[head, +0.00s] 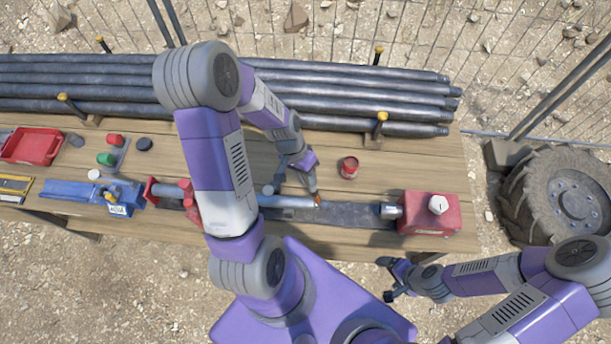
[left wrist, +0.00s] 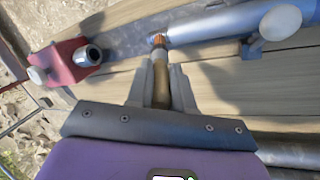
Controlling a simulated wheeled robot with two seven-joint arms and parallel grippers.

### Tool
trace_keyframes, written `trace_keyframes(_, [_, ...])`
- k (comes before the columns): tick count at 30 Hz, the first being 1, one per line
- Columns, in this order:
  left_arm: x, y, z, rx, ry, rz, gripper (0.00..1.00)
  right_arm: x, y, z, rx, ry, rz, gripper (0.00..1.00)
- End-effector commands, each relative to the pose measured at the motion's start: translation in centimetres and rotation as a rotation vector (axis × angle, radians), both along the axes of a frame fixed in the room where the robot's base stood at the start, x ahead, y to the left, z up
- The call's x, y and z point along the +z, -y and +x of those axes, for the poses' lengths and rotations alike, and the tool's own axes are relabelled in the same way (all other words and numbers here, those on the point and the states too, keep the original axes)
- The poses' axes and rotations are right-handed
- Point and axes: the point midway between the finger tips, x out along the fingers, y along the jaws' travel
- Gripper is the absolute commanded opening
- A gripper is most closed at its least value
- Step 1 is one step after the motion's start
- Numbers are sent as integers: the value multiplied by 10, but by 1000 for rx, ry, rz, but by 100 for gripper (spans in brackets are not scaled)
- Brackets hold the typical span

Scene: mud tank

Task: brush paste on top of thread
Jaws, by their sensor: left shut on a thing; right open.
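My left gripper (head: 313,187) is shut on a slim brush (left wrist: 160,82) with a brown handle. The brush's orange-brown tip (left wrist: 157,41) is at the end of a grey pipe (left wrist: 215,22), where the thread is; it appears to touch the top. In the head view the pipe (head: 287,201) lies level along the bench, its end just under the brush. The thread itself is largely hidden by the tip. A small open red can (head: 348,170) stands right of the left gripper. My right gripper (head: 393,279) is open and empty, in front of the bench.
A red block unit (head: 430,214) with a metal socket faces the pipe end across a gap. A red vise (head: 160,190) and blue tool (head: 80,195) are left. Long dark pipes (head: 340,95) fill the bench's back. A tyre (head: 565,195) stands right.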

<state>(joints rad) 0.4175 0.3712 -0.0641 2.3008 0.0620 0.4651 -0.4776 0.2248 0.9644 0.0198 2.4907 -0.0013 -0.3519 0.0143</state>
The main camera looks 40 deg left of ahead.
Motion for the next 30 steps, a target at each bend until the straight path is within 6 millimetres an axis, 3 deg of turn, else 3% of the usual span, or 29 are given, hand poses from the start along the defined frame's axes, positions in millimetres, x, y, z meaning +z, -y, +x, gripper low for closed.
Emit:
trace_keyframes(17, [0, 22, 13, 0, 0, 0, 0, -3, 0, 0, 0, 0, 0, 87])
trace_keyframes(30, [-2, 5, 3, 3, 0, 1, 0, -10, 0, 0, 0, 0, 0, 87])
